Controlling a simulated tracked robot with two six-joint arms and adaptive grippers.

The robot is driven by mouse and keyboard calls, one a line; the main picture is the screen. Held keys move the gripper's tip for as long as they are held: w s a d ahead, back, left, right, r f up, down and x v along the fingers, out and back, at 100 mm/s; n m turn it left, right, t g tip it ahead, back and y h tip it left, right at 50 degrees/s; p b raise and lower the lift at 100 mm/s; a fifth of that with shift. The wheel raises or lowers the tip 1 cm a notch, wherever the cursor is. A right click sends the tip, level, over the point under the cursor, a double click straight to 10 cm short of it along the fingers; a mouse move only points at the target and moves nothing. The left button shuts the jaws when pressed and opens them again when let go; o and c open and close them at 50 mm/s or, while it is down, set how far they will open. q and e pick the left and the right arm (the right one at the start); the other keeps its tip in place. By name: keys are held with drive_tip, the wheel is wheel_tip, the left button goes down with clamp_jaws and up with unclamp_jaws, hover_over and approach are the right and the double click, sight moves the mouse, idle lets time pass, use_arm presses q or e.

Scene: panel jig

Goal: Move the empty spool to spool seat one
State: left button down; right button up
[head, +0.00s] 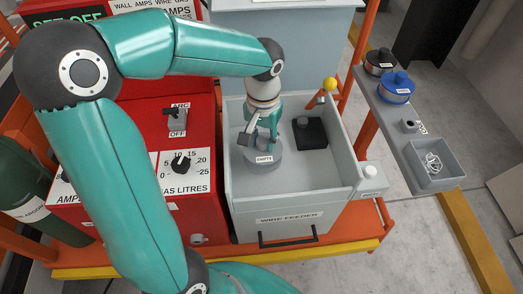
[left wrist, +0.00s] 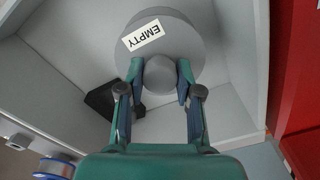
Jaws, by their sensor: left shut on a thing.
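The empty spool (head: 264,158) is a grey disc with a white EMPTY label and a central knob. It is inside the grey wire feeder box (head: 330,190), left of a black block (head: 312,134) with a short round top. My left gripper (head: 262,132) is above it, shut on its knob. The left wrist view shows the spool (left wrist: 190,35) with its knob between both fingertips (left wrist: 159,78). I cannot tell if the spool touches the box floor. A small dark seat-like block (head: 409,126) with a partly readable label is on the side shelf. My right gripper is not visible.
The grey side shelf (head: 385,115) holds a dark-topped spool (head: 380,61), a blue spool (head: 397,86) and a grey tray (head: 437,175) with wire scraps. The box walls surround the held spool. A yellow ball (head: 329,84) is at the box's back edge. A red machine (head: 130,200) stands left.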

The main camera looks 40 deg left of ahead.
use_arm(q)
drive_tip(key=shift+r, duration=0.2)
drive_tip(key=shift+r+p, duration=1.25)
drive_tip(key=shift+r, duration=0.2)
